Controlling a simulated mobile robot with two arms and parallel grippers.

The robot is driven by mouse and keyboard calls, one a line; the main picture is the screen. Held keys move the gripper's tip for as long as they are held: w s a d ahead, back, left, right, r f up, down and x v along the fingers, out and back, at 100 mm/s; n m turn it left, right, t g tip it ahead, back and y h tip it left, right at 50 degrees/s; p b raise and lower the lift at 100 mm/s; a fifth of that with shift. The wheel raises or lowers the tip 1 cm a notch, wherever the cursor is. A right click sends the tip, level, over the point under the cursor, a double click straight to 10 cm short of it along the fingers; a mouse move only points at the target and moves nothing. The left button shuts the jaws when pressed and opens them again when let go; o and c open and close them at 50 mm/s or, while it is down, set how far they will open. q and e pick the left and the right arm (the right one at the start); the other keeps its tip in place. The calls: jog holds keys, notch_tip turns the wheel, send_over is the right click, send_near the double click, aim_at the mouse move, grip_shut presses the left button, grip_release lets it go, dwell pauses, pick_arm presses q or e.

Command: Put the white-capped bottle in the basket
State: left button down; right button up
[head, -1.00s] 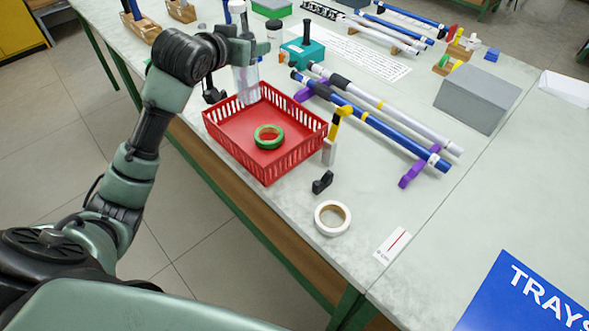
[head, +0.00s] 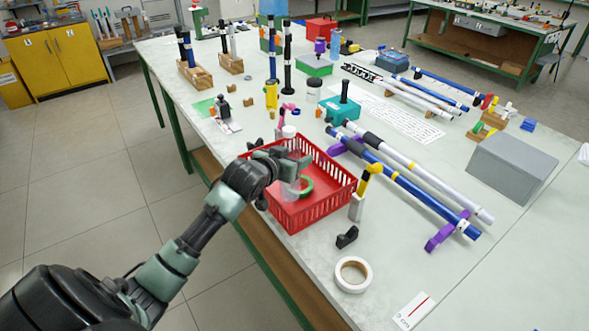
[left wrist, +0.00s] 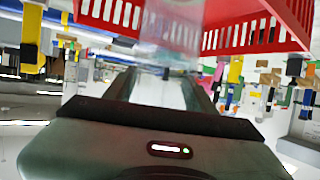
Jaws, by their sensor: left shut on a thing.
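The white-capped bottle (head: 289,131) is upright in my left gripper (head: 293,161), its white cap showing above the fingers and its clear body below. The gripper is shut on it over the left part of the red basket (head: 318,208). The lower end of the bottle appears within the basket's outline; I cannot tell whether it touches the floor. In the left wrist view the blurred, see-through bottle (left wrist: 165,40) stands between the fingers, with the red basket wall (left wrist: 255,22) behind it. My right gripper is not in view.
A green tape roll (head: 306,187) lies in the basket. A yellow-and-black tool (head: 364,187) stands at its right side. A white tape roll (head: 353,275) and a black clip (head: 347,237) lie in front. Long blue and white rods (head: 410,187) rest to the right.

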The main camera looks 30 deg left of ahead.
pick_arm(q)
jog(key=shift+f, duration=2.1)
jog(key=c, duration=0.5)
grip_release()
jog(key=shift+f, duration=0.2)
jog(key=shift+r, duration=0.1)
jog(key=v, duration=1.2)
jog(key=shift+s, duration=0.1)
